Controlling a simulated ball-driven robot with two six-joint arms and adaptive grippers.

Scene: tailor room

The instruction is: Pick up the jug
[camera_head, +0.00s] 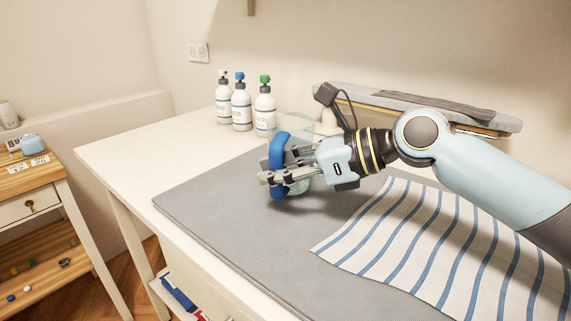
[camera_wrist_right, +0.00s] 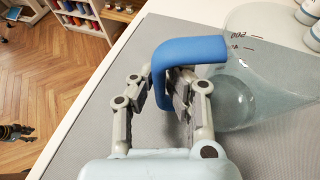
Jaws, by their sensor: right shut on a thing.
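The jug is clear, with a blue handle (camera_head: 276,150). It is over the grey mat (camera_head: 215,200), and its clear body is largely hidden behind my right gripper (camera_head: 268,181) in the head view. In the right wrist view the jug's see-through body (camera_wrist_right: 262,75) with dark volume marks is at the right, and its blue handle (camera_wrist_right: 195,50) curves between the fingers. My right gripper (camera_wrist_right: 162,90) is shut on the handle. I cannot tell whether the jug's base touches the mat.
Three white bottles (camera_head: 241,107) with coloured tops stand at the back of the table. A striped cloth (camera_head: 430,235) lies on the mat at the right. An ironing board (camera_head: 415,105) is along the wall. The mat's front left is clear. A wooden shelf unit (camera_head: 45,215) stands at the left.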

